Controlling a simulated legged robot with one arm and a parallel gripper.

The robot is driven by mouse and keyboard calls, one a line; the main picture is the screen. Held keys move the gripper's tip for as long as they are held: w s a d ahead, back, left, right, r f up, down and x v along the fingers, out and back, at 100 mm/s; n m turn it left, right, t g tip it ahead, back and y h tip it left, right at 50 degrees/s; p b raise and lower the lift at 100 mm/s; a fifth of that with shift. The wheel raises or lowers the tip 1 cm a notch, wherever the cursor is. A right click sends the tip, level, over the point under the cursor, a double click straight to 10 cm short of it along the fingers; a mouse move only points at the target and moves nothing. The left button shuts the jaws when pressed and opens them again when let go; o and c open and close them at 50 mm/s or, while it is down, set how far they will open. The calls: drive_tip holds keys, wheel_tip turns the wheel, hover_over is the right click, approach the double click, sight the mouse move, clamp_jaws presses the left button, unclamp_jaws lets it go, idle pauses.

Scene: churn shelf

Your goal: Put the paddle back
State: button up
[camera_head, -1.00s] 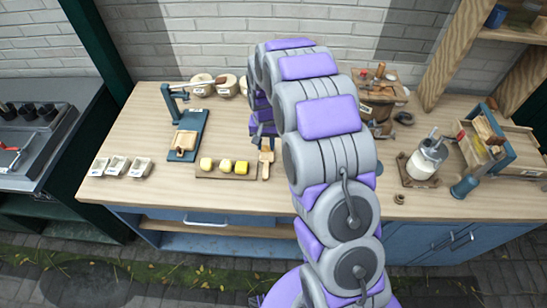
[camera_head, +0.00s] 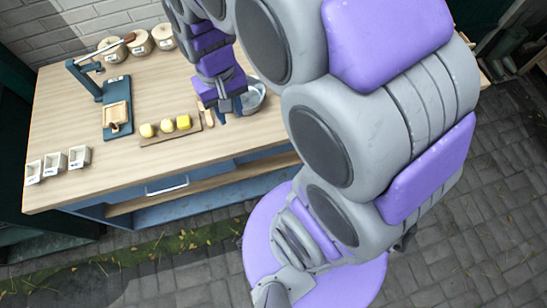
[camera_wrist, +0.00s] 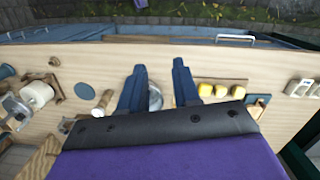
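A small wooden paddle (camera_head: 208,113) lies on the wooden bench in the head view, just right of a board with yellow butter pieces. My gripper (camera_head: 228,104) is above the bench, right beside the paddle and in front of a metal bowl (camera_head: 254,97). In the wrist view, my gripper (camera_wrist: 159,66) has its two dark fingers apart, with the bowl (camera_wrist: 155,98) partly showing between them. I see nothing held between the fingertips. I cannot make out the paddle in the wrist view; a finger may hide it.
The butter board (camera_head: 170,130) stands left of my gripper, with a blue press (camera_head: 117,105) further left. Small trays (camera_head: 56,163) line the left front edge, and crocks (camera_head: 139,42) stand at the back.

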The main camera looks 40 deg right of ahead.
drive_tip(key=s+r+n, duration=0.1)
drive_tip(key=s+r, duration=0.1)
drive_tip(key=s, duration=1.5)
drive_tip(key=shift+d+g, duration=0.15)
drive_tip(key=shift+g, duration=0.15)
